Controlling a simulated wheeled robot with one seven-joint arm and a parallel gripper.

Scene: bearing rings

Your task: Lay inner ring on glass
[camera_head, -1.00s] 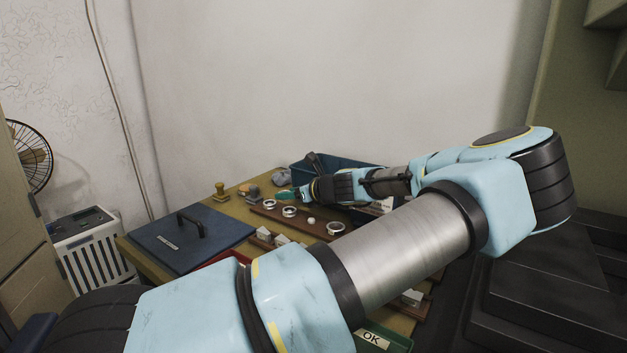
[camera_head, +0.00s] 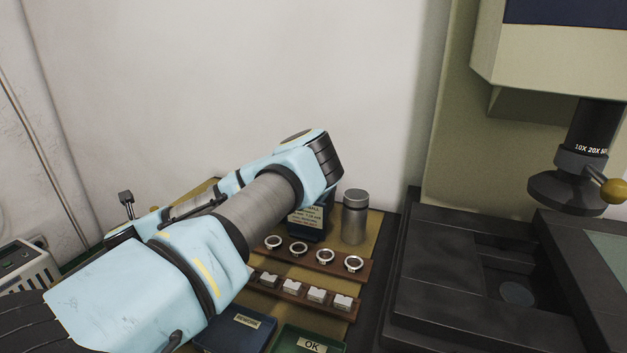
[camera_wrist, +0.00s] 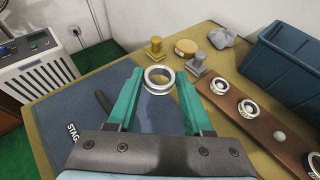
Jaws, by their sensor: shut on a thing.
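In the wrist view my gripper (camera_wrist: 158,88) has its green fingers shut on a silver ring (camera_wrist: 159,80). The ring is held at the fingertips above a dark blue board lettered "STAG" (camera_wrist: 58,118). In the head view my gripper is not clearly visible; my arm covers that area. A dark microscope stage (camera_head: 440,270) stands at the right. A small round disc, apparently the glass (camera_head: 517,293), lies in its recess, far from the held ring. More silver rings (camera_head: 325,256) sit in a row on a brown wooden strip (camera_head: 368,272).
A microscope objective turret (camera_head: 570,190) hangs over the stage. A metal canister (camera_head: 354,218) stands behind the rings. White blocks (camera_head: 317,295) line a second strip. A green OK tray (camera_head: 290,342) is in front. A blue bin (camera_wrist: 290,65) and brass stamps (camera_wrist: 155,47) show in the wrist view.

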